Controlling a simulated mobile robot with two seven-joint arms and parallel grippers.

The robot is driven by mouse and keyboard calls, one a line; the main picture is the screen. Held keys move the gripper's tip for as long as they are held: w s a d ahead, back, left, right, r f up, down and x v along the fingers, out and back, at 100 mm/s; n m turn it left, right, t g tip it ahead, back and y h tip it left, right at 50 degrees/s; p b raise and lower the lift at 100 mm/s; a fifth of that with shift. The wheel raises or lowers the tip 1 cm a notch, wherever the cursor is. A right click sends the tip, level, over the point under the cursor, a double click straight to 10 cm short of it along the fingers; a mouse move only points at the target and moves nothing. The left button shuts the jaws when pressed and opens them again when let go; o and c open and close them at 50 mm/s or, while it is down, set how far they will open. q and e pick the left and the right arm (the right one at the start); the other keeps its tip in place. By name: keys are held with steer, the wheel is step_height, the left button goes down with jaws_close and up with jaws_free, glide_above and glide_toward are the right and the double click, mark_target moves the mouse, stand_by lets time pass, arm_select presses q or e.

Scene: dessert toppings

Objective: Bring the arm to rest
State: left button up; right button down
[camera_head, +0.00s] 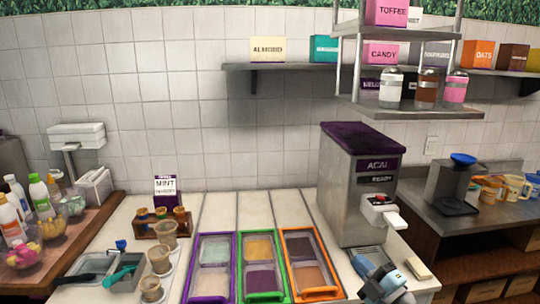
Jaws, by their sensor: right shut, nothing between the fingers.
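My right gripper (366,262) shows at the lower right of the head view, over the counter in front of the acai machine. It is shut with nothing held in it. The gripper is to the right of the orange-rimmed tray, apart from it as far as I can tell. My left gripper is out of view.
The acai machine (345,190) stands just behind my right gripper, its white handle (390,218) jutting forward. Purple (233,270), green (240,285) and orange (334,291) topping trays lie to the left. Cups (160,259) stand further left. A pale block (418,269) lies right of the gripper.

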steer(key=s+a+f+m+g+h, duration=0.1)
steer(key=s+f+m+g+h, duration=0.6)
steer(key=s+f+m, duration=1)
steer(key=s+f+h, duration=0.1)
steer(key=s+f, duration=1)
steer(key=s, duration=0.3)
steer(key=shift+a+f, duration=0.25)
steer(key=shift+a, duration=0.15)
